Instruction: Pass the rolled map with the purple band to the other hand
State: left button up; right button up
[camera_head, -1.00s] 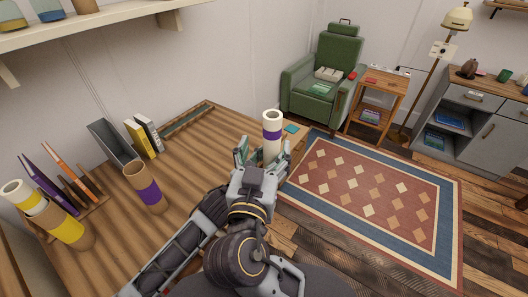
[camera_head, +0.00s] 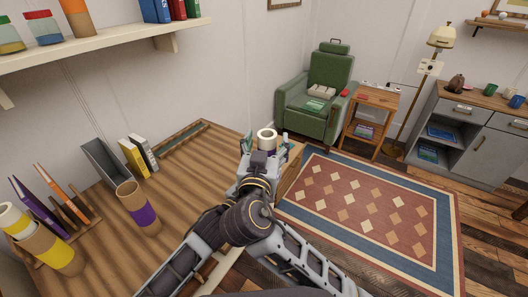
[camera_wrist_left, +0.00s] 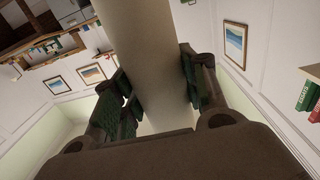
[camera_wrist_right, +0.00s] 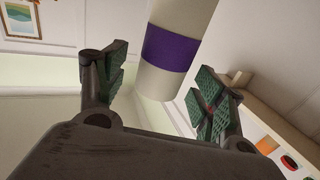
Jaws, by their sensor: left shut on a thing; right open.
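A rolled cream map with a purple band (camera_head: 267,134) is held over the far right edge of the desk, its open top end showing. My left gripper (camera_head: 262,162) is shut on the map's plain cream part, seen between its pads in the left wrist view (camera_wrist_left: 155,85). My right gripper (camera_wrist_right: 160,90) is open. In its wrist view the banded end of the map (camera_wrist_right: 175,50) lies between and beyond the spread fingers, with no visible contact. In the head view the two grippers overlap, and most of the map is hidden.
A brown tube with a purple band (camera_head: 138,208) stands on the desk (camera_head: 180,180). Yellow-banded tubes (camera_head: 50,250), a book rack (camera_head: 60,205), a grey bin (camera_head: 105,160) and books (camera_head: 137,158) stand left. A shelf (camera_head: 100,45) hangs above. The rug (camera_head: 370,205) is clear.

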jog(key=shift+x, duration=0.85)
jog(key=c, duration=0.9)
pick_arm(q)
jog(key=o, duration=1.1)
pick_arm(e)
jog(key=shift+c, duration=1.1)
pick_arm(q)
jog(key=shift+s+a, duration=0.1)
jog(key=v, duration=1.1)
jog(key=shift+s+a, duration=0.25)
jog(key=shift+s, duration=0.05)
